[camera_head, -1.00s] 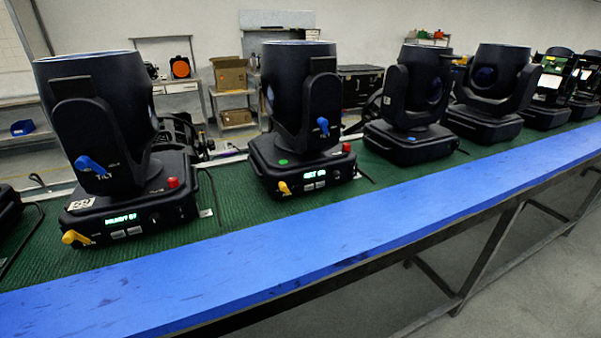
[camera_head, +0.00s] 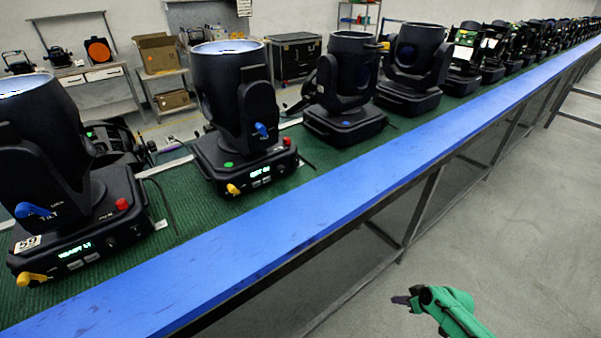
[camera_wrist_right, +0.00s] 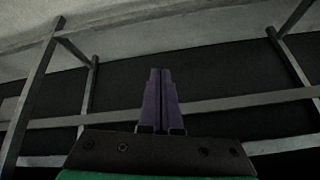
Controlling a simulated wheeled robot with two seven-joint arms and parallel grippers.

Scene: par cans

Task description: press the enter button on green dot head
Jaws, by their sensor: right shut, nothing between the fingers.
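The green dot head (camera_head: 243,120) is a black moving-head light with a green dot (camera_head: 228,165) on its base. It stands on the green mat of the bench, second from the left in the head view. Its base front has a lit display, small pale buttons (camera_head: 261,182), a yellow lever (camera_head: 233,189) and a red knob (camera_head: 287,141). The lettering by the buttons is too small to read. My right gripper (camera_head: 402,300) is low in front of the bench, well away from the head. Its purple fingers (camera_wrist_right: 160,100) are together and empty in the wrist view. My left gripper is not in view.
A blue strip (camera_head: 250,227) runs along the bench's front edge. Metal legs (camera_head: 422,207) stand below. The grey floor (camera_head: 520,220) at right is clear.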

